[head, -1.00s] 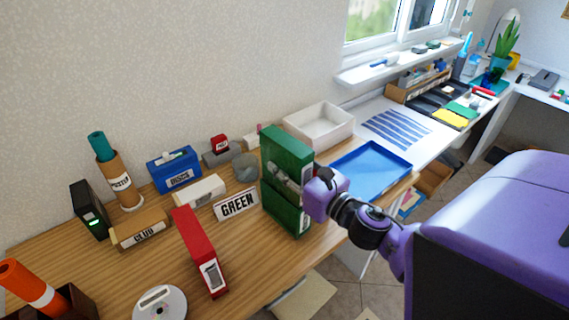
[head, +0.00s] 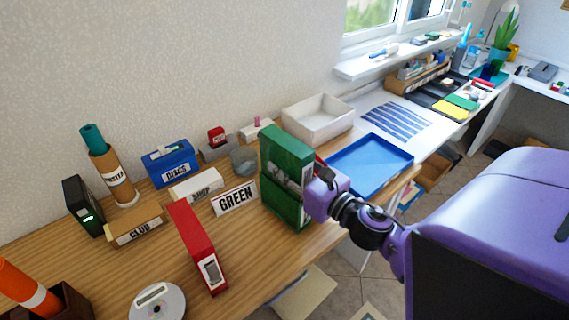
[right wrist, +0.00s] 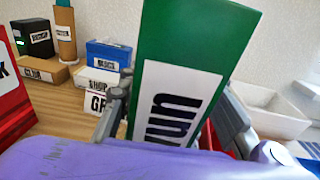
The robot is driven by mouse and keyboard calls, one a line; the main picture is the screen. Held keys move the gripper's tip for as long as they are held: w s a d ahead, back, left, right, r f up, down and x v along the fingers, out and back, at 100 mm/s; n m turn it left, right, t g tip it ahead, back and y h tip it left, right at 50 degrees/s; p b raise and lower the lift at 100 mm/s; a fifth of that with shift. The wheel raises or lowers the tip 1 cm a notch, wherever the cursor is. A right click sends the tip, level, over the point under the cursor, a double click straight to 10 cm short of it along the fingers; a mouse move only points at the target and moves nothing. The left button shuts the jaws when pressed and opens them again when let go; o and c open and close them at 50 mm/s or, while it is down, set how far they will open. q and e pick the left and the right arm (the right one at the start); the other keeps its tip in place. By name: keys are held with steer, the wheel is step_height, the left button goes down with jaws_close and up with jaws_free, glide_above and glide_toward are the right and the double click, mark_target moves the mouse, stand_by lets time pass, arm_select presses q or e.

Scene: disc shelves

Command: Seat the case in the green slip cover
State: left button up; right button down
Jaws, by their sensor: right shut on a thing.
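The green case (head: 287,147) is upright above the green slip cover (head: 284,204), which stands on the wooden desk near its front edge. The case's lower end meets the cover's top in the head view; I cannot tell how far inside it is. My right gripper (head: 312,181) is shut on the case from its right side. In the right wrist view the case (right wrist: 193,45) fills the middle, its white label facing the camera, with the right gripper's fingers (right wrist: 168,118) on both sides. The cover is hidden there. My left gripper is not in view.
The GREEN sign (head: 235,198) stands left of the cover. A red box (head: 195,240) lies further left. A blue tray (head: 372,160) and a white bin (head: 318,117) are behind and to the right.

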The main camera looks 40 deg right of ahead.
steer(key=shift+f+b, duration=0.7)
steer(key=shift+f, duration=0.4)
steer(key=c, duration=1.2)
jaws_free()
steer(key=shift+s+f, duration=0.1)
steer(key=s, duration=0.4)
steer(key=s+d, duration=0.1)
steer(key=s, duration=0.6)
steer(key=shift+s+d+r, duration=0.25)
steer(key=shift+s+d, duration=0.05)
steer(key=shift+s, duration=0.05)
